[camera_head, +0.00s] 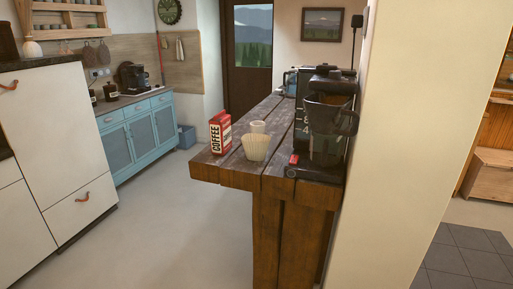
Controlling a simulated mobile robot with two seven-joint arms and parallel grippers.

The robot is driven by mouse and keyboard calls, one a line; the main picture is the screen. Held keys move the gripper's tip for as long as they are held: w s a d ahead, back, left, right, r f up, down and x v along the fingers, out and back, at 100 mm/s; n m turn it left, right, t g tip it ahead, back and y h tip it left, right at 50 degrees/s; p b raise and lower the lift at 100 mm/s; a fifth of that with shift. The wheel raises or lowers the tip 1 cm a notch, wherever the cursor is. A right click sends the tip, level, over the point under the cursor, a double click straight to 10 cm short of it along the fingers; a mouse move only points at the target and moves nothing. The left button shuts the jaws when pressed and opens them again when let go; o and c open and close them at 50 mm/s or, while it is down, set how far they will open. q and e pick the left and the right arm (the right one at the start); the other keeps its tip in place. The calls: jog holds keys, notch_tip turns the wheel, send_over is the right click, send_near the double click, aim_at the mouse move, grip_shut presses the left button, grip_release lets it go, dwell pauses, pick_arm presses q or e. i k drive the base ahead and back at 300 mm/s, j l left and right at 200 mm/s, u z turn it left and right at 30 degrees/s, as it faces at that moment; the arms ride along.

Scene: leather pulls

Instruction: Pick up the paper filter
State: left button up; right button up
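The paper filter (256,148) is a cream, pleated cup shape. It stands upright near the front end of a dark wooden plank counter (205,165). Neither of my grippers shows in the head view, and nothing touches the filter from my side.
A cream wall (400,140) stands close on the right of the counter. White cabinets (55,140) and a blue cabinet (140,130) line the left side. The pale floor (170,235) between them is clear. A blue bin (186,137) sits by the blue cabinet.

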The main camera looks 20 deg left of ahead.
aim_at(255, 146)
jog(key=i+l+u, duration=0.1)
jog(key=i+l, duration=0.25)
jog(key=i, duration=0.2)
jog(key=i+l, duration=0.35)
jog(key=i, duration=0.2)
jog(key=i+u, duration=0.05)
